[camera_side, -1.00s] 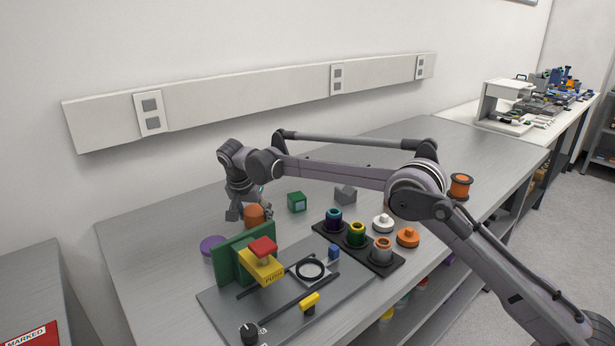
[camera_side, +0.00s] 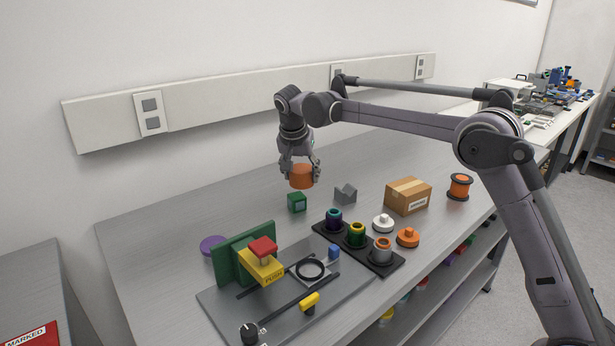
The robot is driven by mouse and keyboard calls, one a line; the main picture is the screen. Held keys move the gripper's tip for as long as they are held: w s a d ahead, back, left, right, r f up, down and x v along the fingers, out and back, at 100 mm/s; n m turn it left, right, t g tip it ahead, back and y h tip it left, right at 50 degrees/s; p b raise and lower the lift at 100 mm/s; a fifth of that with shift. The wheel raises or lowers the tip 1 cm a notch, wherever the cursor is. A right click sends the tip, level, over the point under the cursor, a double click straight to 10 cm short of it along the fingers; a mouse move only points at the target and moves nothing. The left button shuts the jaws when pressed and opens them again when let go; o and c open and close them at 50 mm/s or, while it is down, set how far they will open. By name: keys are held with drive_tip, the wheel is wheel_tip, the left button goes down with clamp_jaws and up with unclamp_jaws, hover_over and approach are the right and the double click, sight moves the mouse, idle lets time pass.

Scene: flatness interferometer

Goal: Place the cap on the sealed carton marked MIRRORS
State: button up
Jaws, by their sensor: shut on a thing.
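My gripper (camera_side: 301,174) is shut on an orange-brown round cap (camera_side: 301,178) and holds it above the bench, over the area behind the green cube. The cap hangs clear of the surface, with fingers on both sides of it. A sealed brown cardboard carton (camera_side: 408,194) with tape on top stands on the bench to the right of my gripper. A white label shows on its front, too small to read. The carton's top is bare, and my gripper is apart from it.
A green cube (camera_side: 297,202) and a grey notched block (camera_side: 345,194) lie below my gripper. A black tray (camera_side: 384,267) holds coloured pots. White (camera_side: 383,223) and orange (camera_side: 408,237) knobbed pieces and an orange spool (camera_side: 460,187) are near the carton.

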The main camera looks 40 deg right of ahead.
drive_tip(key=s+d+r+m, duration=0.15)
drive_tip(key=s+d, duration=0.35)
drive_tip(key=d, duration=0.5)
drive_tip(key=s+d+r+m, duration=0.1)
drive_tip(key=s+d+r, duration=0.3)
drive_tip(key=d, duration=0.6)
drive_tip(key=s+d+r+m+g, duration=0.1)
drive_tip(key=s+d+m+g, duration=0.1)
drive_tip(key=s+d, duration=1.25)
hover_over(410, 184)
drive_tip(key=a, duration=0.1)
drive_tip(key=shift+h, duration=0.4)
drive_tip(key=f, duration=0.6)
drive_tip(key=shift+s+a+f, duration=0.2)
drive_tip(key=shift+s, duration=0.1)
drive_tip(key=shift+w+f, duration=0.1)
drive_tip(key=shift+f, duration=1.95)
drive_tip(key=o, duration=0.9)
drive_tip(key=shift+f, duration=0.1)
